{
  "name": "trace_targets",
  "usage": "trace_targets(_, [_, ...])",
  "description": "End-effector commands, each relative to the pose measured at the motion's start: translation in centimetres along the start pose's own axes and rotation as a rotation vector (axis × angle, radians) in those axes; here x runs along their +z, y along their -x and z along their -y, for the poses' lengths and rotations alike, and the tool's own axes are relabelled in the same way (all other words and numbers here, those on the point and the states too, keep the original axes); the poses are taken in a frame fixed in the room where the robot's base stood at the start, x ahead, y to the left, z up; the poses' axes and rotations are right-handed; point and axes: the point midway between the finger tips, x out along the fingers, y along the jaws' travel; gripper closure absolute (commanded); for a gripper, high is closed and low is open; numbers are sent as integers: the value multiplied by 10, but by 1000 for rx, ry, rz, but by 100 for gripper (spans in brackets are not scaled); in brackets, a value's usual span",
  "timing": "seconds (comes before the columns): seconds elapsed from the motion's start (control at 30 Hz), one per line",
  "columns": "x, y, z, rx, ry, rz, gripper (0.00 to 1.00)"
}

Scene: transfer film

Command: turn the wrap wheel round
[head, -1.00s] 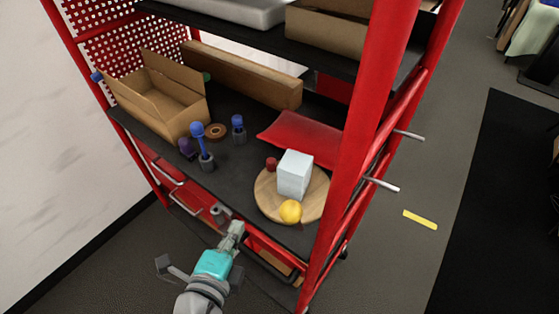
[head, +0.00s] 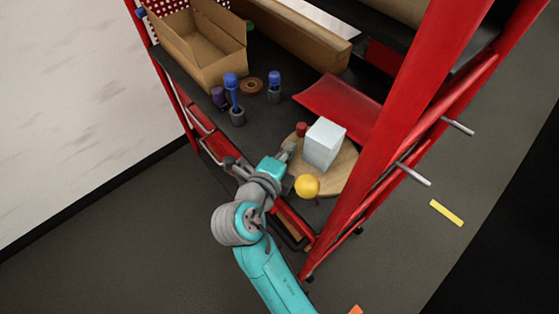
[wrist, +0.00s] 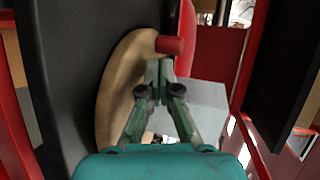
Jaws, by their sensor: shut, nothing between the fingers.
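The wrap wheel (head: 340,179) is a round pale wooden disc lying on the black shelf. A white block (head: 324,143) stands on it, with a small red peg (head: 302,129) at its far left and a yellow ball (head: 307,186) at its near edge. My gripper (head: 289,150) is over the wheel's left side, just left of the white block and short of the red peg. In the wrist view my gripper (wrist: 160,68) is shut and empty, its tips close below the red peg (wrist: 170,45). I cannot tell whether they touch it. The wheel (wrist: 112,100) is partly hidden there.
Blue-topped tools (head: 233,95) in grey holders stand left on the shelf by a brown ring (head: 251,85). A red rack post (head: 400,110) rises close at right.

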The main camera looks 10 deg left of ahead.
Motion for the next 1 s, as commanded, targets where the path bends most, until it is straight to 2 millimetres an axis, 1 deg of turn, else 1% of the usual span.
trace_targets(0.03, [-1, -9, 4, 0, -2, -4, 100])
trace_targets(0.1, [-1, -18, 7, -1, -3, -3, 100])
trace_targets(0.3, [0, -34, 11, 0, 0, -1, 100])
trace_targets(0.73, [0, -37, 12, 0, 0, 0, 100])
trace_targets(0.9, [-2, -50, 16, 0, -1, -3, 100])
trace_targets(1.0, [-1, -50, 16, 0, 0, -1, 100])
